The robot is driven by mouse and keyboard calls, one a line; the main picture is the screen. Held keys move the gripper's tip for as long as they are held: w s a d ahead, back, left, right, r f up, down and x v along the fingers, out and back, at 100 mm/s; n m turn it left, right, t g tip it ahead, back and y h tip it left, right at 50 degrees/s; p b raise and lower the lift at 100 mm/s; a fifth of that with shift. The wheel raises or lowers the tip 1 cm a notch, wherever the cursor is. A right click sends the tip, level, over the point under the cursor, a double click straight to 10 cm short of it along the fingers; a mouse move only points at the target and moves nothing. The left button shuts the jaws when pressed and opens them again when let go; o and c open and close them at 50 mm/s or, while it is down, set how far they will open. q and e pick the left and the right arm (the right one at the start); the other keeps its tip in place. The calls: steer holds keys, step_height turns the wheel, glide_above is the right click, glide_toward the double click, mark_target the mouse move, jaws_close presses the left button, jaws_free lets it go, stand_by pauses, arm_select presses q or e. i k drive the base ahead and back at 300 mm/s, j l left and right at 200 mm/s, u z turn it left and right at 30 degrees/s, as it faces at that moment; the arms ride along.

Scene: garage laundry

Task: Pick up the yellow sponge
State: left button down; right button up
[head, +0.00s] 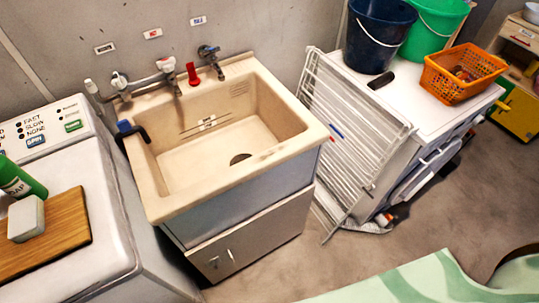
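I cannot make out a yellow sponge for sure. A small yellow piece (503,107) shows at the right edge of the white machine's top, beside the orange basket, but it is too small to identify. A pale grey-white block (26,218) with rounded edges lies on a wooden board (70,240) at the far left; it does not look yellow. The beige sink (165,152) in the middle has an empty basin with a dark drain. Neither of my grippers is in view.
A green soap bottle (20,180) is by the board on the left washer (100,190). A white folding rack (340,125) leans against the right machine (415,98), which bears buckets and an orange basket (458,78). A green patterned surface (420,280) fills the bottom right.

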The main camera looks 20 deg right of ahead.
mark_target(26, 220)
steer(key=j+u, duration=0.1)
steer(key=u, duration=1.4)
